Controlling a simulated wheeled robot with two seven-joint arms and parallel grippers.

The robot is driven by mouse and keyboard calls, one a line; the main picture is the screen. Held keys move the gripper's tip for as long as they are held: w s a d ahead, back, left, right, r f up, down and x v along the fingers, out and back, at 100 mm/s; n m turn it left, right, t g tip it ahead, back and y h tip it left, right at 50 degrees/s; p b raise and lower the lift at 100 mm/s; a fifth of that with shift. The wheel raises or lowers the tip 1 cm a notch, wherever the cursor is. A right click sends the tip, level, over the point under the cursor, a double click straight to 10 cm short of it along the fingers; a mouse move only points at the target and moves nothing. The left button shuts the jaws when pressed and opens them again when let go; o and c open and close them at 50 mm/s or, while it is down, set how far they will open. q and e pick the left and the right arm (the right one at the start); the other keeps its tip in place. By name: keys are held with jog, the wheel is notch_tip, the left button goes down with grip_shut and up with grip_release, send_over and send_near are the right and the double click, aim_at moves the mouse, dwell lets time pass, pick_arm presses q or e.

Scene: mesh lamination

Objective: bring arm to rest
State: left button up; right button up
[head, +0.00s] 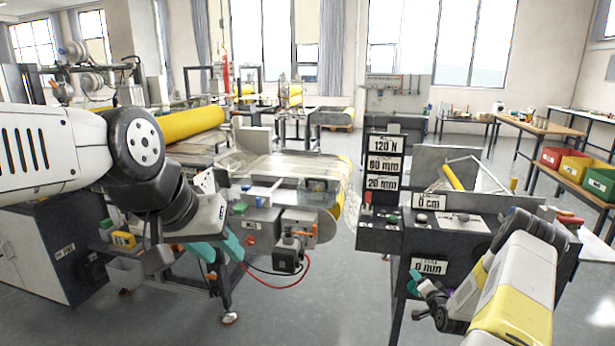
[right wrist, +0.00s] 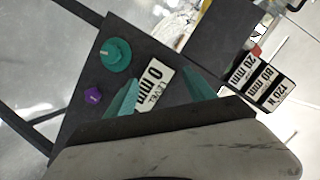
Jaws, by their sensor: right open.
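My left gripper (head: 217,249) hangs in front of the web machine (head: 262,220), teal fingers apart and pointing down, with nothing visible between them. My left arm reaches in from the left edge. My right gripper (head: 418,281) is low at the right, by the front of the dark control cabinet (head: 385,238). In the right wrist view its two teal fingers (right wrist: 160,93) are spread and empty, on either side of the "0 mm" level label (right wrist: 154,84). A teal knob (right wrist: 115,55) and a purple knob (right wrist: 93,96) are on the panel beside the fingers, apart from them.
Yellow rolls (head: 190,124) lie behind the left arm. Red, yellow and green bins (head: 575,166) stand at the right. The floor (head: 320,300) between the machines is clear.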

jog(key=s+a+r+n+g, duration=0.1)
jog(key=a+r+n+g, duration=0.2)
jog(key=r, duration=1)
jog(key=a+r+n+g, duration=0.15)
jog(key=a+r, duration=0.45)
jog(key=r, duration=0.7)
jog(key=s+a+r+n, duration=0.3)
jog(key=s+a+r, duration=0.4)
jog(key=s+r, duration=0.5)
jog(key=s+a+r+n+g+y, duration=0.1)
jog(key=s+a, duration=0.2)
jog(key=s, duration=0.6)
jog(key=s+a+r+n+g+y, duration=0.1)
jog(key=s+a, duration=0.2)
jog(key=s, duration=0.5)
jog(key=s+a+r+n+g+y, duration=0.1)
jog(key=s+a, duration=0.3)
jog(key=s, duration=0.5)
jog(key=shift+s+r+g, duration=0.3)
jog(key=shift+r+g, duration=0.15)
jog(key=shift+r, duration=0.05)
jog(key=shift+c, duration=0.3)
